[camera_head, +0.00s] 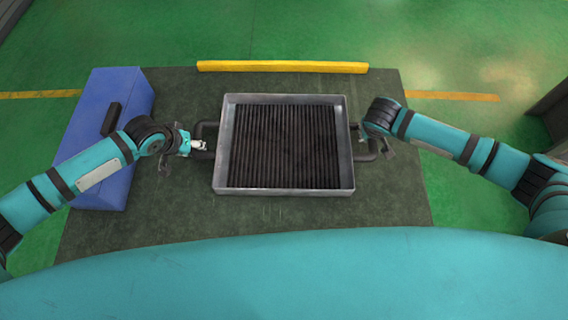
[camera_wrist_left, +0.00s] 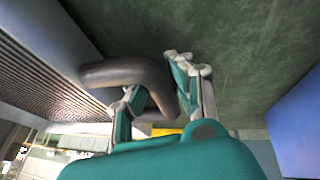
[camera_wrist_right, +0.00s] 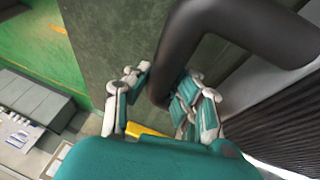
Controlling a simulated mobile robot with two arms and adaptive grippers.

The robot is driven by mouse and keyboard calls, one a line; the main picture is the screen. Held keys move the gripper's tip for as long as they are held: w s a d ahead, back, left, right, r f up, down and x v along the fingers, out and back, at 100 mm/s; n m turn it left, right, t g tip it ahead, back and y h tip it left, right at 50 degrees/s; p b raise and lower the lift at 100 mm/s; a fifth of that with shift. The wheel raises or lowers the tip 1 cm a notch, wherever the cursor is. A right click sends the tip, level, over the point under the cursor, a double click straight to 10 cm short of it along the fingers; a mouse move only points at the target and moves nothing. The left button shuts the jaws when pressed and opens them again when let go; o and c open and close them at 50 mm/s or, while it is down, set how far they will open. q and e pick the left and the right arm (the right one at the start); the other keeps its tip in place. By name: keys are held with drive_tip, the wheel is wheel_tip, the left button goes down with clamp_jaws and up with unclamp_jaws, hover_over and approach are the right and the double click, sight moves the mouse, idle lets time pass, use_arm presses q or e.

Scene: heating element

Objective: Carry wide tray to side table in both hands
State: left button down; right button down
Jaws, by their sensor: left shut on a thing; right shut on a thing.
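The wide tray (camera_head: 219,150) has a grey metal rim and a dark ribbed inside, and lies level over the middle of the dark table. I cannot tell whether it touches the table. My left gripper (camera_head: 197,146) is shut on the dark bar handle at the tray's left side; the left wrist view shows this handle (camera_wrist_left: 105,74) between the fingers (camera_wrist_left: 155,88). My right gripper (camera_head: 378,146) is at the right handle, its fingers partly hidden by the wrist. The right wrist view shows its fingers (camera_wrist_right: 160,92) shut on that handle (camera_wrist_right: 190,35).
The dark green table (camera_head: 270,222) has bare room around the tray. A blue case (camera_head: 100,170) with a black handle stands at its left edge. A yellow bar (camera_head: 282,66) runs along the far edge. A grey unit (camera_head: 552,108) stands at far right on the green floor.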

use_arm(q)
drive_tip(key=shift+w+d+f+b, duration=0.1)
drive_tip(key=shift+d+f+b, duration=0.05)
drive_tip(key=shift+f+b, duration=0.25)
use_arm(e)
drive_tip(key=shift+w+f, duration=0.15)
drive_tip(key=shift+f, duration=0.15)
use_arm(q)
drive_tip(key=c, duration=1.6)
unclamp_jaws()
drive_tip(key=shift+s+f, duration=0.15)
drive_tip(key=shift+s, duration=0.05)
use_arm(e)
drive_tip(key=c, duration=1.5)
unclamp_jaws()
drive_tip(key=shift+f, duration=0.15)
drive_tip(key=shift+c, duration=0.2)
use_arm(q)
drive_tip(key=o, duration=0.4)
drive_tip(key=shift+s, duration=0.15)
use_arm(e)
drive_tip(key=o, duration=0.4)
drive_tip(key=shift+s, duration=0.35)
